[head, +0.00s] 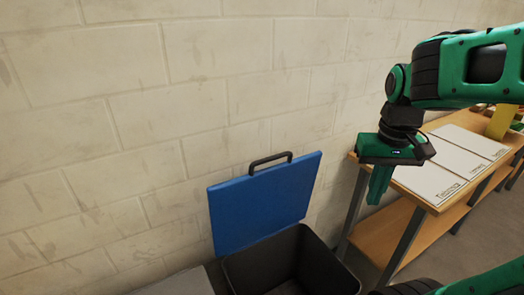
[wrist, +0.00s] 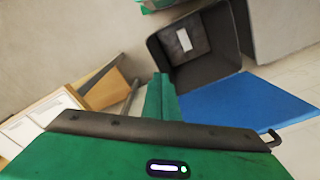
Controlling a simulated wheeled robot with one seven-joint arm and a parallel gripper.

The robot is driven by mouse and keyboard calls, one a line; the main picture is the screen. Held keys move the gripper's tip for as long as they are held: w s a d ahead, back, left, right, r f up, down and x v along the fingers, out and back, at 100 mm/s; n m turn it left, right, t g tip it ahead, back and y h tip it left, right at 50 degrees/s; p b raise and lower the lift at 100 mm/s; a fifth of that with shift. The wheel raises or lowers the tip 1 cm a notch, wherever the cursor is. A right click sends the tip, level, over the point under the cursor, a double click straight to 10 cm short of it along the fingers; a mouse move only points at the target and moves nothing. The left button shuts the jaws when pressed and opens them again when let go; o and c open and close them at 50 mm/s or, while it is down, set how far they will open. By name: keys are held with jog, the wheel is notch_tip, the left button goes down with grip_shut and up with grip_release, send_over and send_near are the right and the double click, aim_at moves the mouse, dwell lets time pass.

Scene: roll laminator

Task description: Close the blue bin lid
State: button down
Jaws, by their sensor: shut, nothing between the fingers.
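The blue bin lid (head: 262,203) stands raised at the back of the dark bin (head: 318,262), tilted toward the wall. A black handle (head: 270,160) is on its upper edge. In the wrist view, the lid (wrist: 240,103) lies right of my fingers and the open bin (wrist: 205,65) is above them, with a small pale patch inside. My gripper (head: 378,188) is green, shut and empty, pointing down to the right of the lid and apart from it. Its closed fingers also show in the wrist view (wrist: 160,92).
A wooden table (head: 435,195) with white labelled boards (head: 440,180) stands right of the bin, close below my gripper. A block wall (head: 130,120) runs behind. A grey surface (head: 180,283) lies left of the bin. The space above the bin is clear.

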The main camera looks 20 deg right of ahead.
jog(key=w+a+r+n+t, duration=0.1)
jog(key=w+a+r+n, duration=0.3)
jog(key=w+a, duration=0.75)
jog(key=w+a+r+n+t, duration=0.1)
jog(key=w+a+r+n, duration=0.2)
jog(key=w+a+r, duration=0.75)
jog(key=shift+y, duration=0.5)
jog(key=d+f, duration=0.1)
jog(key=f, duration=0.3)
jog(key=w+f, duration=0.1)
jog(key=f, duration=0.4)
jog(key=w+d+f, duration=0.1)
jog(key=f, duration=0.4)
jog(key=shift+d, duration=0.35)
